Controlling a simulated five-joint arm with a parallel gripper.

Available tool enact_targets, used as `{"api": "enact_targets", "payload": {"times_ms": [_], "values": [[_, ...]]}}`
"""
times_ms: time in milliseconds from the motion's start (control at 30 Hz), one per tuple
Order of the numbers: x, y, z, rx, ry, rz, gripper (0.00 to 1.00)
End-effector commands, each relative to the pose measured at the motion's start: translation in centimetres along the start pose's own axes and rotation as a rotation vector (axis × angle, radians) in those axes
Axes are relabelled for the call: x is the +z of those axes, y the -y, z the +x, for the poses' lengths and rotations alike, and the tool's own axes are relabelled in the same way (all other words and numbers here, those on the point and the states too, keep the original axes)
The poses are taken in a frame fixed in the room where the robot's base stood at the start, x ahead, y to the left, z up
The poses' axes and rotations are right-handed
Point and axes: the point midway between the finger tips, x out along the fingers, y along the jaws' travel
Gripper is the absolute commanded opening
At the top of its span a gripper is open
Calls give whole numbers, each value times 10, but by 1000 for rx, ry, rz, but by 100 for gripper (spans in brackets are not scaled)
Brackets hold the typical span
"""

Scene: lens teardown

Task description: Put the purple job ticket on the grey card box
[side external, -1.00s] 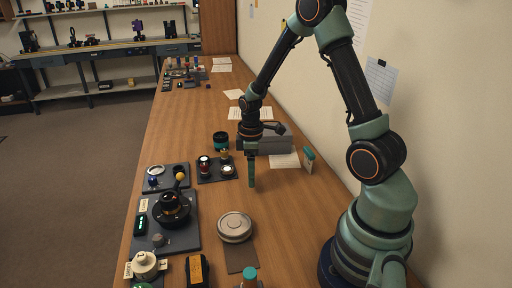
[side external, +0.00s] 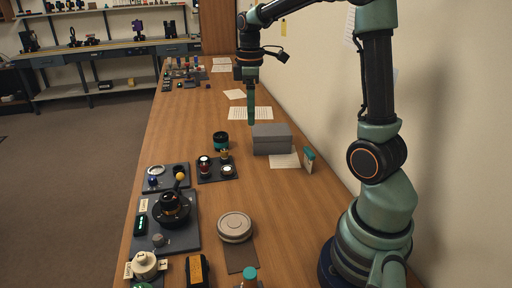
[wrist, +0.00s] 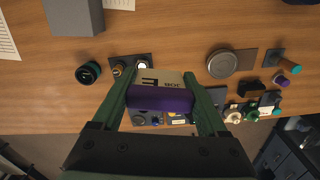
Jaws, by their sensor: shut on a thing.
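The purple job ticket (wrist: 160,98) is between the two green fingers of my gripper (wrist: 160,78) in the wrist view. It has a purple band and a pale face with dark lettering. My gripper is shut on it. In the side view my gripper (side external: 251,120) hangs above the bench, pointing down, and I cannot make out the ticket there. The grey card box (side external: 272,139) lies on the bench, below and slightly right of the fingertips in that picture. It also shows at the top left of the wrist view (wrist: 73,15), apart from the ticket.
White papers (side external: 250,113) lie behind the box and beside it. A small teal-topped block (side external: 309,159) stands to its right. A dark round jar (side external: 221,141) and a tray of small parts (side external: 216,170) are left of it. A round grey disc (side external: 235,227) is nearer.

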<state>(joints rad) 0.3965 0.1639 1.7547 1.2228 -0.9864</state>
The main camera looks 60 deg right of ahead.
Motion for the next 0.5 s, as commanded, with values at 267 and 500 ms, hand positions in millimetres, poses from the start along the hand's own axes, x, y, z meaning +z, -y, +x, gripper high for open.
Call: {"api": "enact_targets", "payload": {"times_ms": [267, 500], "values": [[13, -70, -30, 1, 0, -59, 24], [40, -123, -52, 0, 0, -119, 24]]}}
